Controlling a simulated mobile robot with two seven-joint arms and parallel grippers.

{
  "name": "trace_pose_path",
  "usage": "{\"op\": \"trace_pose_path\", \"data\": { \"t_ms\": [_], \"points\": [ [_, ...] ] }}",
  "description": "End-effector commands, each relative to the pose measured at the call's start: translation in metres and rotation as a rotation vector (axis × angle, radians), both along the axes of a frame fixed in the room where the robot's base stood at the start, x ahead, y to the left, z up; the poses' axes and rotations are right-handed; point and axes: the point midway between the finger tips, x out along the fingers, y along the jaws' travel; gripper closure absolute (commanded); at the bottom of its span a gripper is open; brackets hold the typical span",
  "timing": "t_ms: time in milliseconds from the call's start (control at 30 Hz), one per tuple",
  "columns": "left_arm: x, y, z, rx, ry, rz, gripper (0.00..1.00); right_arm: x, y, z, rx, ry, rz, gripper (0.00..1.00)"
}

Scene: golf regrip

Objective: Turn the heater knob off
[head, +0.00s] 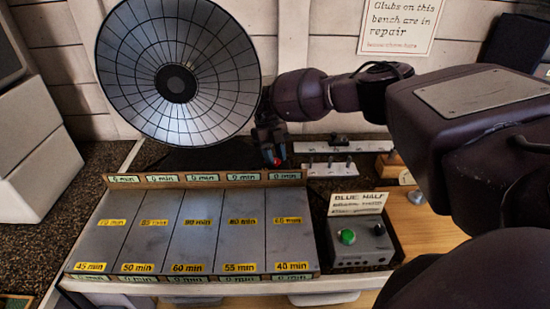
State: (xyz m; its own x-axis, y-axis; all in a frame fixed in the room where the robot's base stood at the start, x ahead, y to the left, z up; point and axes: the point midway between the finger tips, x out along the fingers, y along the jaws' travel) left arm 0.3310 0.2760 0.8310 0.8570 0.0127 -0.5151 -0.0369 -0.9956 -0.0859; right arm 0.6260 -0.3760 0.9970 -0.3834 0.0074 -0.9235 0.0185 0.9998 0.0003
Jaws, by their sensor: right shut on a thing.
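The heater appears to be the large round dish (215,75) with a dark centre, standing at the back of the bench. A small red knob (277,162) shows low at the dish's right side. My right gripper (272,150) reaches in from the right and its fingers are shut on the red knob. The fingers hide most of the knob, so its turn position cannot be told. My left gripper is not in view.
A panel (190,238) with minute labels lies in front of the dish. A grey box (362,246) with a green button and a "BLUE HALF" sign stands right of it. A white strip with small pegs (330,168) lies behind. A paper notice (398,25) hangs on the wall.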

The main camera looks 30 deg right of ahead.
Motion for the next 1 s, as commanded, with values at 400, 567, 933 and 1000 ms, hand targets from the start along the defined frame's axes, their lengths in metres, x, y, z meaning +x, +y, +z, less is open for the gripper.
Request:
{"op": "trace_pose_path", "data": {
  "t_ms": [400, 567, 933, 1000],
  "points": [
    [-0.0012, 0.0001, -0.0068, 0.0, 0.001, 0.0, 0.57, 0.0001, 0.0014, 0.0005, 0.0, -0.001, 0.225, 0.92],
    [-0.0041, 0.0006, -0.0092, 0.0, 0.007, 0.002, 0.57, 0.0001, 0.0016, 0.0006, 0.0, -0.001, 0.259, 0.92],
    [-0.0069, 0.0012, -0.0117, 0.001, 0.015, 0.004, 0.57, 0.0002, 0.0015, 0.0009, 0.0, -0.002, 0.271, 0.92],
    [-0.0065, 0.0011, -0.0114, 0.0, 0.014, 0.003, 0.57, 0.0002, 0.0014, 0.0009, -0.001, -0.002, 0.27, 0.92]
  ]
}}
